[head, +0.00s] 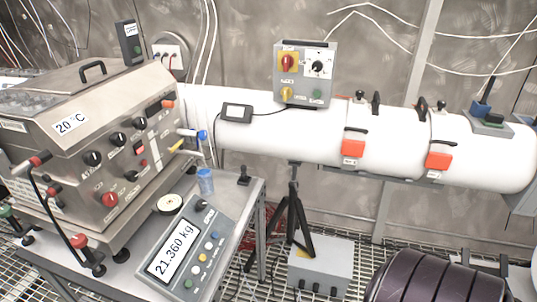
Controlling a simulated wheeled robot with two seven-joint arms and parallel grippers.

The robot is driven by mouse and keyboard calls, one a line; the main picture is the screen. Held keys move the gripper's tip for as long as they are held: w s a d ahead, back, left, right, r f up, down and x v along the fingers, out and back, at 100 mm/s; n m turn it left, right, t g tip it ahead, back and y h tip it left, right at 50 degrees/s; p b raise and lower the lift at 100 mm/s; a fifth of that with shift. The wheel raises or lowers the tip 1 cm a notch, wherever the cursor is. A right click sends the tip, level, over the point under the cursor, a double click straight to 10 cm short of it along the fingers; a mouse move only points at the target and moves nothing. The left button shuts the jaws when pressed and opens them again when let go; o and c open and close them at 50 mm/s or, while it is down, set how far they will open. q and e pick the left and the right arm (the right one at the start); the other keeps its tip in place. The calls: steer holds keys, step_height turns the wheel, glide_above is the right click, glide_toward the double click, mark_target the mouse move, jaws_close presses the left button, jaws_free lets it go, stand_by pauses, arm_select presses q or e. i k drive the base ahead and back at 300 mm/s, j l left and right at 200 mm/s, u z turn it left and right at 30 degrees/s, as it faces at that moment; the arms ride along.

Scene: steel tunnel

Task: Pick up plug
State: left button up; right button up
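Neither of my grippers shows in the head view. I cannot tell for certain which thing is the plug. A small black upright piece (244,176) stands on the right corner of the steel table. Red-and-black cable ends (32,163) are at the left end of the steel control box (110,140), with a black cable hanging from them. Thin red and black leads run into a round wall socket (171,54) behind the box. Nothing is seen held.
A scale with a display reading 21.360 kg (178,254) and a blue cup (205,181) stand on the table. A long white tube (255,140) with red clamps runs behind. A tripod (293,215), a grey floor box (320,265) and a dark ribbed drum (440,278) occupy the grated floor.

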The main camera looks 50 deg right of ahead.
mark_target(243, 168)
steer(key=z, duration=1.3)
steer(key=i+l+u, duration=0.2)
steer(key=k+j, duration=0.05)
steer(key=k, duration=0.05)
